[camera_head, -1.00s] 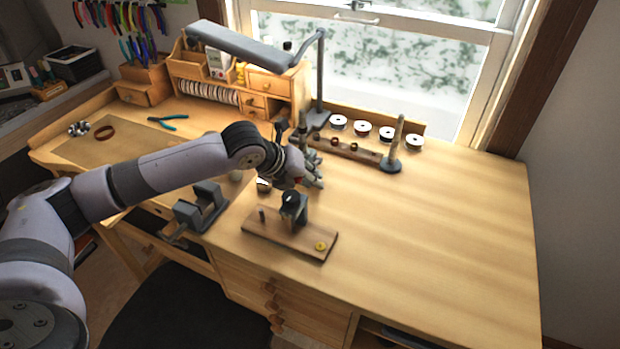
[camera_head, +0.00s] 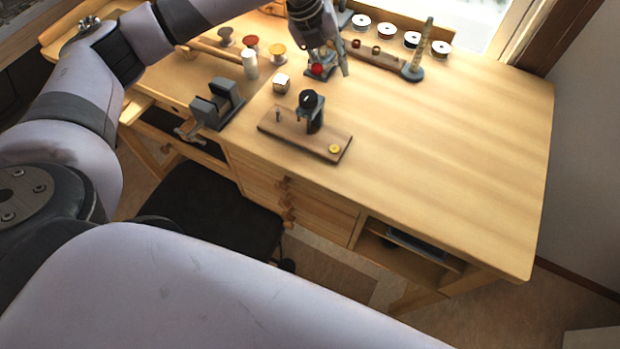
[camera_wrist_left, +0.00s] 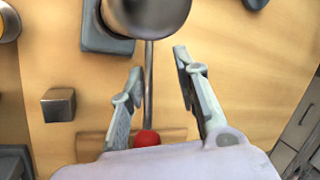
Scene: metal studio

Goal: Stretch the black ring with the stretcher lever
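My left gripper (camera_head: 338,62) is at the back of the bench, above a dark-based stretcher (camera_head: 311,72). In the left wrist view my left gripper (camera_wrist_left: 158,65) is open. The stretcher's thin metal lever (camera_wrist_left: 149,92), with a red ball knob (camera_wrist_left: 147,139), runs between its spread fingers; I cannot tell whether either finger touches it. A metal cylinder (camera_wrist_left: 146,14) over a grey base (camera_wrist_left: 104,36) is beyond the fingertips. The red knob (camera_head: 318,69) also shows in the head view. I cannot make out the black ring. My right gripper is out of view.
A wooden board (camera_head: 300,135) with a dark upright holder (camera_head: 310,103) stands in front. A small metal cube (camera_head: 281,84) and a grey vise (camera_head: 216,106) are left of it. A tapered post (camera_head: 414,68) stands at right. The right side of the bench is clear.

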